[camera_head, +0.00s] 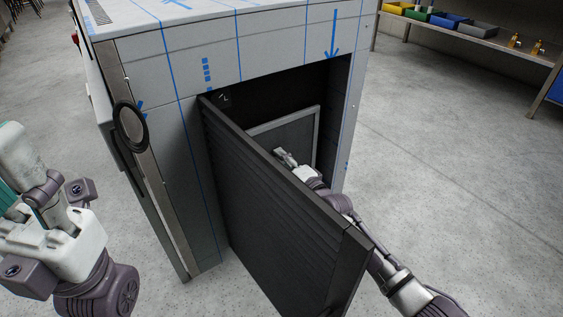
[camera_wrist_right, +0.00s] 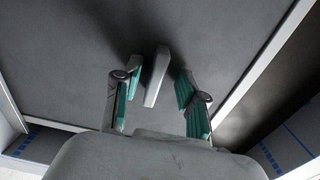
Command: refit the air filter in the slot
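The air filter (camera_head: 296,128), a flat grey panel with a lighter frame, stands inside the dark opening of the cabinet (camera_head: 187,55). In the right wrist view the filter's grey face (camera_wrist_right: 70,60) fills most of the picture, and a pale tab (camera_wrist_right: 156,76) sticks out from it. My right gripper (camera_wrist_right: 159,70) is open, its green-padded fingers on either side of the tab with gaps showing. In the head view, my right gripper (camera_head: 284,157) is at the filter, partly hidden by the door. My left gripper (camera_head: 22,160) is at the left edge; only part of its fingers shows.
The dark louvred door (camera_head: 265,215) stands open towards me, close beside my right arm. A round black ring (camera_head: 130,126) is on the cabinet's left edge. A shelf (camera_head: 480,42) with coloured bins stands at the back right. The floor to the right is clear.

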